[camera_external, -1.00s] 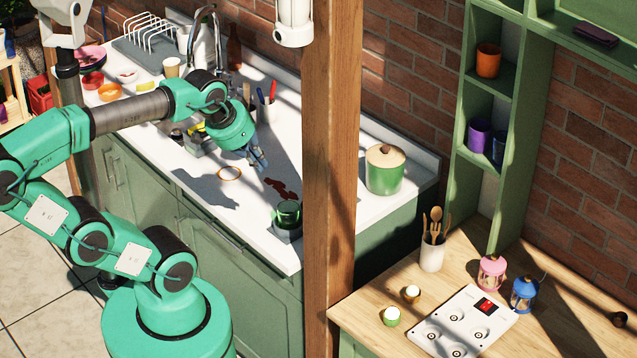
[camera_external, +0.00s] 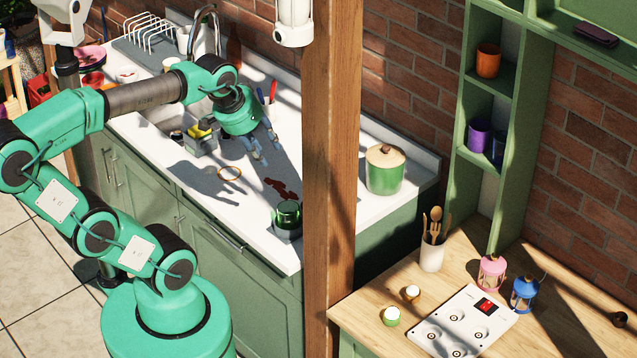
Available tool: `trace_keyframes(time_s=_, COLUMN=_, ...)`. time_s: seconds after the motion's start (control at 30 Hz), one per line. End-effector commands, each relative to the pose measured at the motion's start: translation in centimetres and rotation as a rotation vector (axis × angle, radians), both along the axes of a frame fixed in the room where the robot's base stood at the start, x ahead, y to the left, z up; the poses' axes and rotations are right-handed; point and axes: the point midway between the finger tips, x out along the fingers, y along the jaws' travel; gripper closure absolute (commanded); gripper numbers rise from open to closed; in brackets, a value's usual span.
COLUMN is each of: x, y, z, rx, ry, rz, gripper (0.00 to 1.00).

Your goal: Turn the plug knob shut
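I cannot make out a plug knob in this view. The sink (camera_external: 163,112) is set in the white counter (camera_external: 225,205), and my arm hides much of it. The curved metal tap (camera_external: 216,35) stands at its back. My gripper (camera_external: 265,146) is above the counter, right of the sink, pointing down. Its two fingers are spread apart, with nothing visible between them.
A caddy with a yellow sponge (camera_external: 201,131) stands at the sink's edge. An orange ring (camera_external: 229,173), a dark red spill (camera_external: 281,188) and a green jar (camera_external: 287,217) are on the counter. A wooden post (camera_external: 329,180) rises in front.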

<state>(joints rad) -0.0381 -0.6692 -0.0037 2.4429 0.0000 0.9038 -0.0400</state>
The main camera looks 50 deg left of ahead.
Motion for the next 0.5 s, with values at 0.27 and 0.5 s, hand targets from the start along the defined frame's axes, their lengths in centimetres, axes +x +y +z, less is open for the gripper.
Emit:
trace_keyframes(time_s=0.27, x=5.5, y=3.0, z=2.9, rx=-0.035, ry=0.047, rz=0.138, gripper=0.67)
trace_keyframes(time_s=0.5, x=10.5, y=6.4, z=4.5, rx=-0.066, ry=0.083, rz=0.263, gripper=0.67)
